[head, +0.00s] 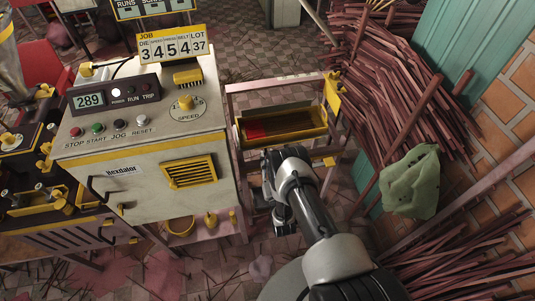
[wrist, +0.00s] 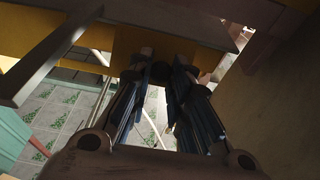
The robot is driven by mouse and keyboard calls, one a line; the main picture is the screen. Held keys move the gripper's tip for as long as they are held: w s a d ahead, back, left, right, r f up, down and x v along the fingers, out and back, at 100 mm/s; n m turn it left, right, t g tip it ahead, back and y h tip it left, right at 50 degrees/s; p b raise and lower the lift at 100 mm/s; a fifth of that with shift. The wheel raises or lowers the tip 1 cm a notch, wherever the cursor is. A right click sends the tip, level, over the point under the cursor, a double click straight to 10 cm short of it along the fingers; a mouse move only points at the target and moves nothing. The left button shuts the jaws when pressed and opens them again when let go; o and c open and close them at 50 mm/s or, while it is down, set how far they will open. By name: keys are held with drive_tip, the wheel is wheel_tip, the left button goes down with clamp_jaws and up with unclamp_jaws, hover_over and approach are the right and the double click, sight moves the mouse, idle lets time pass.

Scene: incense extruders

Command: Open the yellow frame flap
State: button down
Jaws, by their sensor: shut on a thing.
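The yellow frame flap (head: 305,133) is a long yellow-edged panel in the pink metal frame right of the extruder machine. Red and dark brown show within its yellow border. In the wrist view a yellow panel (wrist: 200,56), which looks like the flap, spans the top. My gripper (head: 272,153) is at the flap's lower edge, left of its middle. In the wrist view the fingertips (wrist: 160,73) are close together against the yellow panel, shut on its edge. The exact contact is dark and partly hidden by the fingers.
The extruder machine (head: 150,135) with its buttons and display stands close on the left. Pink frame bars (head: 270,86) surround the flap. Piles of reddish incense sticks (head: 395,75) and a green sack (head: 411,183) lie to the right. A grey bar (wrist: 50,60) crosses the wrist view's upper left.

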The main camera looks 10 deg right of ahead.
drive_tip(key=shift+f+t+p, duration=0.45)
drive_tip(key=shift+t+p, duration=0.35)
drive_tip(key=shift+p, duration=0.1)
drive_tip(key=shift+s+f, duration=0.1)
drive_tip(key=c, duration=1.5)
unclamp_jaws()
